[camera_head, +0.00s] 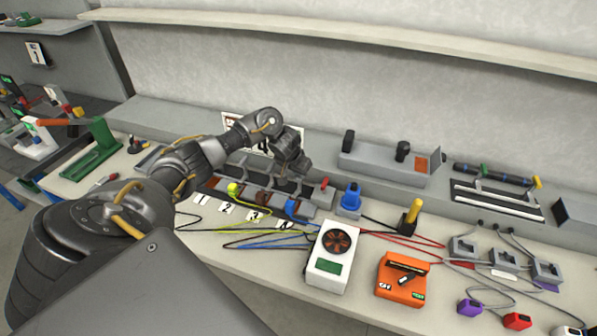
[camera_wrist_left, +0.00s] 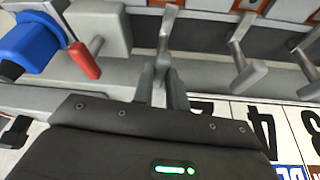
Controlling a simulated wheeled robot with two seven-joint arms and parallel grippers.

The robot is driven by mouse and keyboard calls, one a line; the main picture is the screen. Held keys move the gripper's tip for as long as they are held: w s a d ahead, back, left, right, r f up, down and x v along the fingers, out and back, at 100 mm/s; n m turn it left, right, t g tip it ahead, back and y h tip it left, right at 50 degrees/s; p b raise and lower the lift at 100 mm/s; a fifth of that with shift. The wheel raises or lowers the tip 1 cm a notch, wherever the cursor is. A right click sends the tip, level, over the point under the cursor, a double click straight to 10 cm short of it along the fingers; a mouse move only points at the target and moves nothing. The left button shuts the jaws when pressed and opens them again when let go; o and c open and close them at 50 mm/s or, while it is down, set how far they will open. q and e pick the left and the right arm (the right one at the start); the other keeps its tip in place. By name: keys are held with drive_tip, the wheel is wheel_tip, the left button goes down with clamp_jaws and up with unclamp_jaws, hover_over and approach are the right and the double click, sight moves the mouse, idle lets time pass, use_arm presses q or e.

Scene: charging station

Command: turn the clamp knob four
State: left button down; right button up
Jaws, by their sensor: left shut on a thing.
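My left gripper (camera_head: 298,172) reaches over the clamp row (camera_head: 312,211) at the back of the bench. In the left wrist view the gripper (camera_wrist_left: 163,88) is shut on a grey clamp knob (camera_wrist_left: 168,22), the one nearest the red-handled lever (camera_wrist_left: 84,60). More grey clamp knobs (camera_wrist_left: 245,72) stand to its right in that view. Number cards, including the card 4 (camera_head: 283,224), lie in front of the row; card 4 also shows upside down in the wrist view (camera_wrist_left: 262,125). My gripper and wrist hide part of the knob. My right gripper is not in view.
A blue connector (camera_head: 350,197) stands right of the clamps. A white box with a fan (camera_head: 331,256), an orange tester (camera_head: 402,278) and a yellow-handled switch (camera_head: 411,216) are nearer the front. Loose cables (camera_head: 255,241) cross the bench.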

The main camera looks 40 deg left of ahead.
use_arm(q)
drive_tip(key=m, duration=0.1)
drive_tip(key=m+h, duration=0.1)
drive_tip(key=m, duration=0.1)
drive_tip(key=shift+a+m+p, duration=0.25)
drive_tip(key=shift+m+p, duration=0.05)
drive_tip(key=m+h, duration=0.1)
drive_tip(key=m, duration=0.1)
drive_tip(key=shift+w+a+m+b, duration=0.1)
drive_tip(key=shift+m+b, duration=0.2)
drive_tip(key=shift+w+a+m+g+h+b, duration=0.1)
drive_tip(key=shift+m+g+h+b, duration=0.5)
drive_tip(key=shift+m+b, duration=1)
drive_tip(key=shift+w+a+m+g+h+b, duration=0.1)
drive_tip(key=shift+m+g+h+b, duration=0.6)
drive_tip(key=shift+m, duration=1.6)
drive_tip(key=c, duration=1.4)
unclamp_jaws()
